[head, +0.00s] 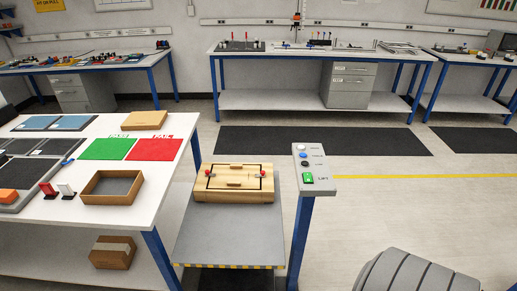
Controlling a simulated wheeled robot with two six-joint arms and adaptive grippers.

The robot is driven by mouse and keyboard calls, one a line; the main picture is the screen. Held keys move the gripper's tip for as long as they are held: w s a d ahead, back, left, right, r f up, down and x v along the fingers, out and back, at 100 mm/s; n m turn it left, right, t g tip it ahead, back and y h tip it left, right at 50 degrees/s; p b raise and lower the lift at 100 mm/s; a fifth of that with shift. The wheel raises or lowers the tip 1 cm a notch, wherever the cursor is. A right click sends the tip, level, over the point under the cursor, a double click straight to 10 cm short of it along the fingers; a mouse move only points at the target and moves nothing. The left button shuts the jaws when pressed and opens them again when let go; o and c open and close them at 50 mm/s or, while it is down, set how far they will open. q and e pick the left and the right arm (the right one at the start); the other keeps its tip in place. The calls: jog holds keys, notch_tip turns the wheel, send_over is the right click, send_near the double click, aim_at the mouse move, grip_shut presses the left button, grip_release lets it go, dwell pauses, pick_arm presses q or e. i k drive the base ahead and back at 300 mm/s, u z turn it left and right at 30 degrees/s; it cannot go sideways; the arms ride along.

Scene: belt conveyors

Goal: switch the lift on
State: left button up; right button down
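A grey control panel (316,163) stands on a blue post right of the lift. It carries a green switch (308,178) beside the label LIFT, with a white, a blue and a black control above it. The green switch looks lit, but its position is too small to tell. The lift platform (228,246) is grey with a yellow-and-black front edge. A wooden box (235,183) with two red knobs rests on the platform. Neither of my grippers is in view.
A white table (98,208) on the left holds a green mat (107,149), a red mat (154,149) and an open brown tray (110,187). Open floor lies right of the panel. Workbenches line the back wall.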

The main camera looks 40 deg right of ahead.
aim_at(308, 176)
jog(key=u, duration=0.2)
jog(key=i, duration=0.3)
jog(key=z, duration=1.05)
